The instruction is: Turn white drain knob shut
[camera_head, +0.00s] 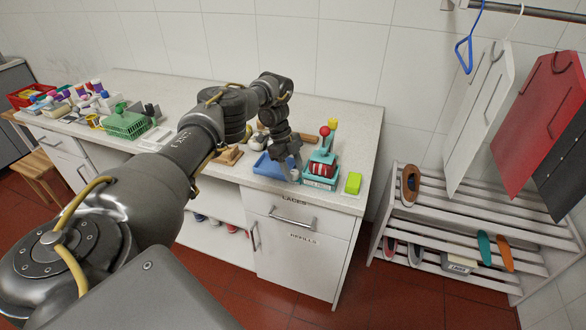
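I cannot make out a white drain knob in the head view. My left arm comes in from the left and reaches over the white bench (340,106). My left gripper (294,172) points down over the right part of a blue tray (266,167), beside a teal device with a red ball-topped lever (324,132). Its fingers are small and dark, and whether they are open or shut is unclear. I cannot tell whether they touch the tray. My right gripper is not in view.
A bright green block (353,183) sits near the bench's right front corner. A green basket (127,124) and bottles stand at the left. A slatted rack (470,225) with shoes stands at right, with bags hanging above.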

